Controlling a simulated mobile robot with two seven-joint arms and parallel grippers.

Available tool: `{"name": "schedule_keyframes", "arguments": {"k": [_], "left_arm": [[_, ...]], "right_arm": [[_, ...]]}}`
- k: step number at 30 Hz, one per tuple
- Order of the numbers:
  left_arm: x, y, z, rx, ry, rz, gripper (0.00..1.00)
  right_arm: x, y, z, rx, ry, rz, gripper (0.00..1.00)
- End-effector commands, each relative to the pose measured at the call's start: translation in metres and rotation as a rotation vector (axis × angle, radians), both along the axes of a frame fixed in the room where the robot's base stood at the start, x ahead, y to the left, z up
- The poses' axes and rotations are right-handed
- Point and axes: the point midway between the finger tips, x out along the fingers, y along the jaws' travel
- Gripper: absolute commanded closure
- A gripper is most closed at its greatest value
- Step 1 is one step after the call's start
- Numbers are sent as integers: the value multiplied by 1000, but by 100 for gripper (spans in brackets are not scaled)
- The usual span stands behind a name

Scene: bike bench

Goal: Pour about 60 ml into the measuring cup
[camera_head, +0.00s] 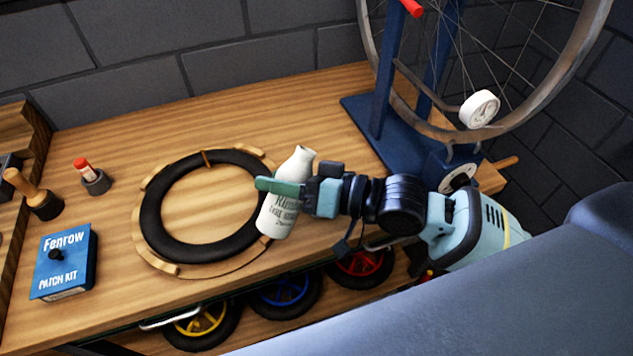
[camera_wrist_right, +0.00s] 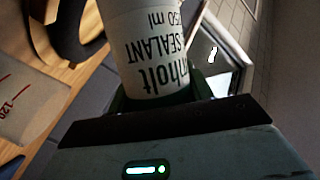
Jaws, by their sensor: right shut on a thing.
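A white sealant bottle (camera_head: 293,171) with dark lettering is held in my right gripper (camera_head: 285,190), above the front right part of the black tyre ring. It leans a little, its neck up and to the right. In the right wrist view the bottle (camera_wrist_right: 155,50) fills the upper middle, its label upside down. The measuring cup (camera_wrist_right: 22,100), pale with red marks and "120", shows only in part at the left edge of that view, apart from the bottle. I cannot make out the cup in the head view. My left gripper is not in view.
The black tyre (camera_head: 155,205) lies on a wooden ring on the bench. A blue patch kit box (camera_head: 68,265), a red-capped item (camera_head: 95,178) and a wooden-handled tool (camera_head: 35,195) stand left. A blue wheel stand (camera_head: 382,110) with a gauge (camera_head: 480,108) is at right.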

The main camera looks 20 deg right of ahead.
Motion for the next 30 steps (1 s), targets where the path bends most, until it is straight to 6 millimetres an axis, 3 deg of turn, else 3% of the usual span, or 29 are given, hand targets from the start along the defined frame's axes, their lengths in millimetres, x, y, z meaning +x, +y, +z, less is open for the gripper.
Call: {"name": "schedule_keyframes", "arguments": {"k": [1,9,17,30], "left_arm": [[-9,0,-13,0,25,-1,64],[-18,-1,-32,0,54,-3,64],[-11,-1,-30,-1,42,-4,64],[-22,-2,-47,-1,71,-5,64]], "right_arm": [[-1,1,-15,30,36,1,77],[-3,3,-17,180,121,1,77],[-4,6,-1,310,190,2,77],[-5,6,-5,440,277,2,77]]}}
